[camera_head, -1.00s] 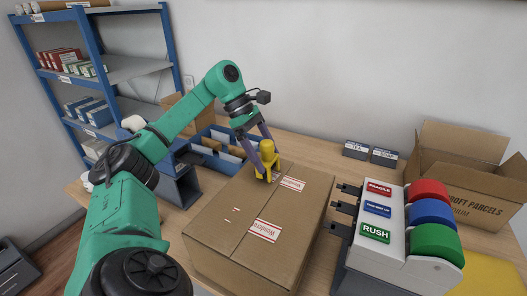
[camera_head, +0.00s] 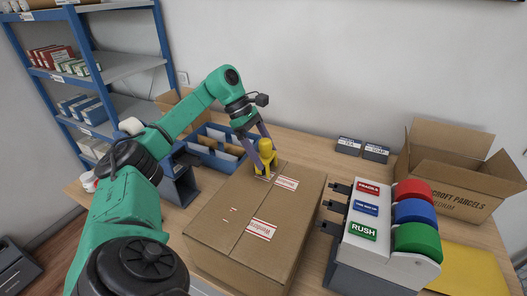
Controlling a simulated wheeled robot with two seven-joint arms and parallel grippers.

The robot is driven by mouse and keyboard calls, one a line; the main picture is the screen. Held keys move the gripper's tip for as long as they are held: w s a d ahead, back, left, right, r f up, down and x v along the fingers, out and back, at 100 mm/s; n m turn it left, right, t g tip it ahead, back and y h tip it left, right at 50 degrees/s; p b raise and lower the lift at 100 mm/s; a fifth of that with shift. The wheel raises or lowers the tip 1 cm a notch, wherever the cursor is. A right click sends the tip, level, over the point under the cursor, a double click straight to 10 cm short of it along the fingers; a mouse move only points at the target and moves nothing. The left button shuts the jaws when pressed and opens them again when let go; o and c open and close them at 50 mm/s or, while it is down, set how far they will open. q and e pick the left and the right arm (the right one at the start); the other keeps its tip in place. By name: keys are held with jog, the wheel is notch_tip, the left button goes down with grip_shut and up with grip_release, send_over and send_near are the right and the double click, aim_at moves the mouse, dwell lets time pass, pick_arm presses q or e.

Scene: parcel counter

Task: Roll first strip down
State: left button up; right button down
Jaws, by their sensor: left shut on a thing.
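A closed brown cardboard box (camera_head: 222,222) lies on the wooden counter in front of me. Two white strips with red print lie on its top: a near strip (camera_head: 261,229) and a far strip (camera_head: 287,183). My left gripper (camera_head: 264,160) is shut on a yellow tool (camera_head: 266,152), held upright at the far edge of the box top, at the left end of the far strip. The tool's lower end seems to touch the box top; its contact with the strip is hard to make out. My right gripper is not in view.
A dispenser with red, blue and green rolls (camera_head: 415,213) stands right of the box. Behind it is an open carton (camera_head: 460,185). A blue divided tray (camera_head: 212,148) stands behind the box, and a blue shelf (camera_head: 90,80) at left.

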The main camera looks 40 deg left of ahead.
pick_arm(q)
jog(key=shift+f, duration=0.3)
jog(key=shift+w+d, duration=0.25)
jog(key=shift+d, duration=0.55)
jog(key=shift+w+d, duration=0.2)
jog(key=shift+d, duration=0.55)
jog(key=shift+w+d+p, duration=0.15)
jog(key=shift+d+p, duration=0.15)
jog(key=shift+d, duration=0.35)
jog(key=shift+w+d+f, duration=0.15)
jog(key=shift+w+d, duration=0.1)
jog(key=shift+d, duration=0.5)
